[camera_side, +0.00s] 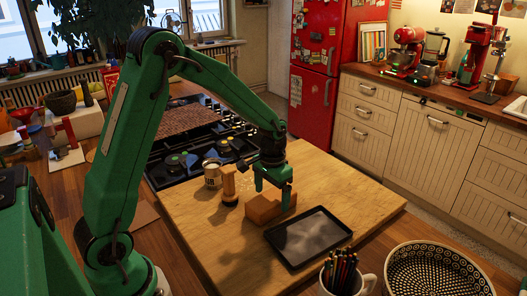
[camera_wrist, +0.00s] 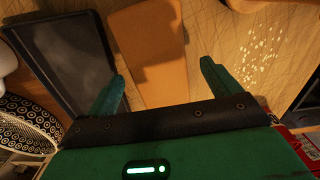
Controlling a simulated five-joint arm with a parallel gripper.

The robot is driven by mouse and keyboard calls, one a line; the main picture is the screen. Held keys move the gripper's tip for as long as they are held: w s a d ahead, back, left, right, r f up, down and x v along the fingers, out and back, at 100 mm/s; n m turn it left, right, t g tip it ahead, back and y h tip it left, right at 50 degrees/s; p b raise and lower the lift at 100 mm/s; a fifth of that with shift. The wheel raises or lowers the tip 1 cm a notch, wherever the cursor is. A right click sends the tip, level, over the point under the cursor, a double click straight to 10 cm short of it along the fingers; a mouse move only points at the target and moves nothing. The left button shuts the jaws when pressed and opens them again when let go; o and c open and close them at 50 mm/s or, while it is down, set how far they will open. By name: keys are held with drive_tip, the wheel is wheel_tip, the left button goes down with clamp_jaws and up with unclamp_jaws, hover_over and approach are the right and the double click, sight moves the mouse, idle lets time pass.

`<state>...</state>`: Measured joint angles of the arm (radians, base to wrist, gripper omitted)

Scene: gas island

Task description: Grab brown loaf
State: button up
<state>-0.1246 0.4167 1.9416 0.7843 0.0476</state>
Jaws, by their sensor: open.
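The brown loaf (camera_side: 268,207), a plain brown block, lies on the wooden board beside the dark tray. My gripper (camera_side: 274,196) is above and around it in the side view, pointing down, with its green fingers apart. In the wrist view, the loaf (camera_wrist: 150,45) lies between the lines of the two open fingers (camera_wrist: 163,70), closer to the left one. Nothing is held. I cannot tell how far the fingertips are above the board, or whether one touches the loaf.
A dark tray (camera_side: 308,238) lies just right of the loaf. A can (camera_side: 212,174) and a wooden-handled item (camera_side: 229,187) stand left of it. A pencil mug (camera_side: 345,280) and a patterned bowl (camera_side: 435,272) are at the front. The board's right side (camera_side: 345,190) is clear.

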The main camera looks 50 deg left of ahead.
drive_tip(key=shift+f, duration=1.4)
drive_tip(key=c, duration=1.4)
drive_tip(key=shift+o, duration=0.2)
drive_tip(key=shift+r, duration=0.1)
drive_tip(key=shift+w+r, duration=0.1)
drive_tip(key=shift+r, duration=0.6)
drive_tip(key=r, duration=0.1)
drive_tip(key=d+r, duration=0.1)
drive_tip(key=r, duration=0.1)
drive_tip(key=shift+s, duration=0.2)
drive_tip(key=s+d+r, duration=0.4)
drive_tip(key=d+r, duration=0.2)
drive_tip(key=d, duration=0.3)
drive_tip(key=shift+s+d+r, duration=0.25)
drive_tip(key=shift+d, duration=0.15)
